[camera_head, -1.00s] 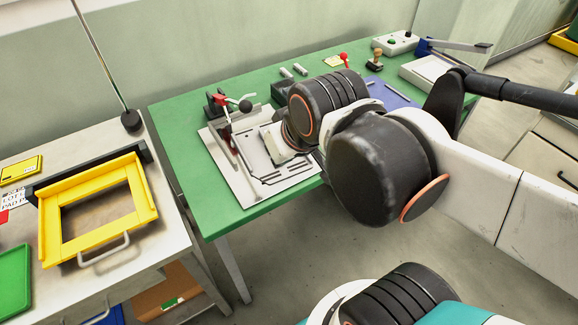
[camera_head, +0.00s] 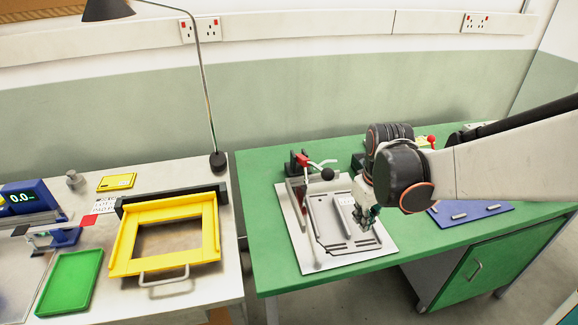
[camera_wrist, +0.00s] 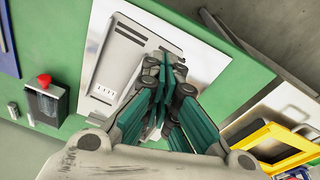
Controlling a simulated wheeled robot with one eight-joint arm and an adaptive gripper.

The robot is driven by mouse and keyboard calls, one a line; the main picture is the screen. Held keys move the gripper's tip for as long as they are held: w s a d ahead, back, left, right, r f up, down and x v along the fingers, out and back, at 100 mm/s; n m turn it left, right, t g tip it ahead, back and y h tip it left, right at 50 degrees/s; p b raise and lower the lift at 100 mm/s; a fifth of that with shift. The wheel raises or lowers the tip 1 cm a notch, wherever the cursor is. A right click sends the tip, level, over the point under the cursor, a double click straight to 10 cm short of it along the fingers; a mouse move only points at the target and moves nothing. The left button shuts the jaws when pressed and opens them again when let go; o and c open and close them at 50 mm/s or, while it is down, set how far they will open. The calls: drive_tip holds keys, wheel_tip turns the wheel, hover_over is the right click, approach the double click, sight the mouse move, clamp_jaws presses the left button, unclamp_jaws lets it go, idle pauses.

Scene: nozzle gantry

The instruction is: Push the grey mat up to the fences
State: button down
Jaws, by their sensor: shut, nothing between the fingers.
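A light grey flat piece that looks like the grey mat (camera_head: 328,217) lies on a white plate (camera_head: 302,257) on the green table. A grey fence (camera_head: 297,205) runs along the plate's left side; another stretch seems to stand at the back. A narrow strip of plate seems to show between mat and left fence. My gripper (camera_head: 367,220) is shut and empty, low over the plate at the mat's right side. The mat also shows in the wrist view (camera_wrist: 118,62), with a label and slots. My shut fingers (camera_wrist: 163,65) overlap its edge there; contact cannot be told.
A red-handled clamp (camera_head: 312,163) with a black knob stands at the plate's back left corner. A blue mat (camera_head: 478,213) with small metal pieces lies to the right. A yellow frame (camera_head: 120,250) sits on the left bench. Green tabletop (camera_head: 262,200) is clear left of the plate.

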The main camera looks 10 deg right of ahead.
sight(343, 232)
drive_tip(key=shift+n+g, duration=0.4)
drive_tip(key=shift+g, duration=0.4)
drive_tip(key=d+f+b, duration=0.1)
drive_tip(key=f, duration=0.4)
drive_tip(key=d+f+b, duration=0.1)
drive_tip(key=f, duration=0.4)
drive_tip(key=d+f+b, duration=0.1)
drive_tip(key=f+b, duration=0.1)
drive_tip(key=f, duration=0.2)
drive_tip(key=shift+w+d+f, duration=0.1)
drive_tip(key=shift+d+f, duration=0.25)
drive_tip(key=shift+f, duration=0.05)
drive_tip(key=w, duration=0.1)
drive_tip(key=w+a, duration=0.1)
drive_tip(key=w, duration=0.1)
drive_tip(key=shift+w+r+b, duration=0.1)
drive_tip(key=shift+r+b, duration=0.1)
drive_tip(key=shift+b, duration=0.2)
drive_tip(key=shift+w+a+r, duration=0.1)
drive_tip(key=shift+w+a, duration=0.05)
drive_tip(key=shift+w, duration=0.15)
drive_tip(key=w, duration=0.2)
drive_tip(key=w+a, duration=0.1)
drive_tip(key=w, duration=0.1)
drive_tip(key=w+a, duration=0.1)
drive_tip(key=w, duration=0.1)
drive_tip(key=shift+s, duration=0.1)
